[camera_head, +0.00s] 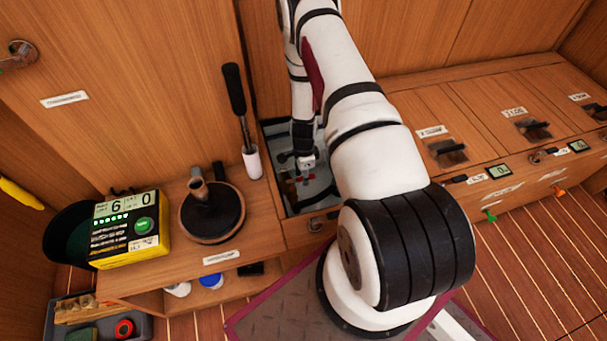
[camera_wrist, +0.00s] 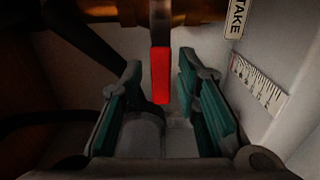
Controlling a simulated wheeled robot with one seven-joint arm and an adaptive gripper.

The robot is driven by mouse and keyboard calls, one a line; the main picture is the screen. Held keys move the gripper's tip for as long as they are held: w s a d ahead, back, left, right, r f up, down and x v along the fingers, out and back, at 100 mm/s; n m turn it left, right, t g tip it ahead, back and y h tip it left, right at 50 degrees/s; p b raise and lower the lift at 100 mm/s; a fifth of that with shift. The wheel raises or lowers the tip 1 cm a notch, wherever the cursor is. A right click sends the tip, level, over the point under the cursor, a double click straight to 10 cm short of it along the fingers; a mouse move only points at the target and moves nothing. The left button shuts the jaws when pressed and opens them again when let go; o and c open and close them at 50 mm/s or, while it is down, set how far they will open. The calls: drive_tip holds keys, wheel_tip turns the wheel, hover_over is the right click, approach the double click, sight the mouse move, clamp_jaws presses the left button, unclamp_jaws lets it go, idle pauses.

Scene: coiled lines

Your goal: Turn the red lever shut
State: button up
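The red lever (camera_wrist: 160,76) shows in the wrist view as a bright red grip on a darker arm, hanging in the upper middle. My gripper (camera_wrist: 160,88) is open, with its green-padded fingers on either side of the red grip. There are visible gaps between the grip and both fingers. In the head view my gripper (camera_head: 305,162) reaches down into an open compartment (camera_head: 322,199) in the bench. A small red spot shows just below it there, too small to make out.
In the wrist view a black hose (camera_wrist: 85,40) runs at left, and a scale strip (camera_wrist: 258,84) and a "TAKE" label (camera_wrist: 236,14) are on the right wall. In the head view a black-handled pump (camera_head: 243,120) stands left of the compartment, and a yellow device (camera_head: 130,228) sits further left.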

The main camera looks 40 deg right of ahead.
drive_tip(key=shift+r, duration=0.1)
wheel_tip(320, 180, up, 12)
idle(0.7)
idle(0.3)
drive_tip(key=shift+s, duration=0.1)
